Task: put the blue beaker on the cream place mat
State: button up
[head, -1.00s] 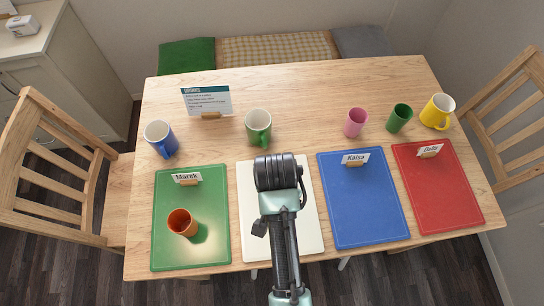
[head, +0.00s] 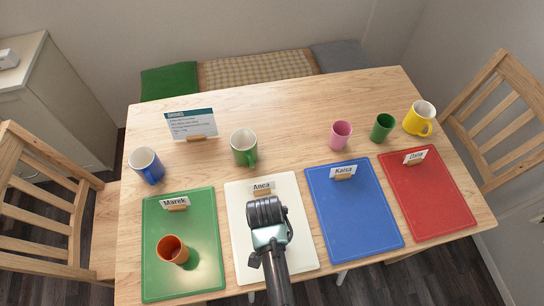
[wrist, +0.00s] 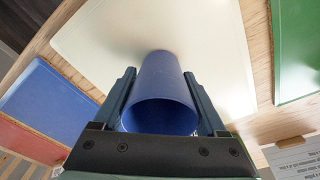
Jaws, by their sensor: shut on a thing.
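The blue beaker (wrist: 160,92) is between the two fingers of my gripper (wrist: 163,100) in the wrist view, and the gripper is shut on it. The cream place mat (wrist: 215,30) lies behind the beaker there. The beaker's far end shows against the mat; I cannot tell whether it touches. In the head view my gripper (head: 268,215) is over the cream place mat (head: 237,245), and my arm hides the beaker. A card reading Anca (head: 262,188) stands at the mat's far edge.
A green mat (head: 205,275) with an orange beaker (head: 172,250) lies left. A blue mat (head: 355,220) and red mat (head: 432,200) lie right. A blue mug (head: 147,165), green mug (head: 244,147), pink beaker (head: 341,134), green beaker (head: 382,127) and yellow mug (head: 419,117) stand behind.

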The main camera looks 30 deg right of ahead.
jog(key=o, duration=1.3)
jog(key=shift+f, duration=0.1)
notch_tip(320, 180, up, 12)
jog(key=a+p, duration=0.1)
jog(key=w+r+n+t+h, duration=0.3)
jog(key=w+r+t, duration=0.5)
jog(key=w+r, duration=0.85)
notch_tip(320, 180, up, 18)
jog(key=w+a+n+t+y, duration=0.2)
jog(key=a+n+t, duration=0.1)
jog(key=t, duration=0.3)
jog(key=s+a+r+n+t, duration=0.1)
jog(key=s+r+t, duration=0.3)
jog(key=r, duration=0.6)
jog(key=s+a+r+n+t+y, duration=0.1)
jog(key=s+a+r+t, duration=0.3)
jog(key=r, duration=0.7)
jog(key=s+a+r+n+t+y, duration=0.1)
jog(key=s+r+t, duration=0.3)
jog(key=r, duration=0.7)
jog(key=shift+s+a+r+n+t, duration=0.15)
jog(key=shift+s+a+n+t, duration=0.15)
jog(key=shift+s+a+n, duration=0.4)
jog(key=shift+w, duration=0.1)
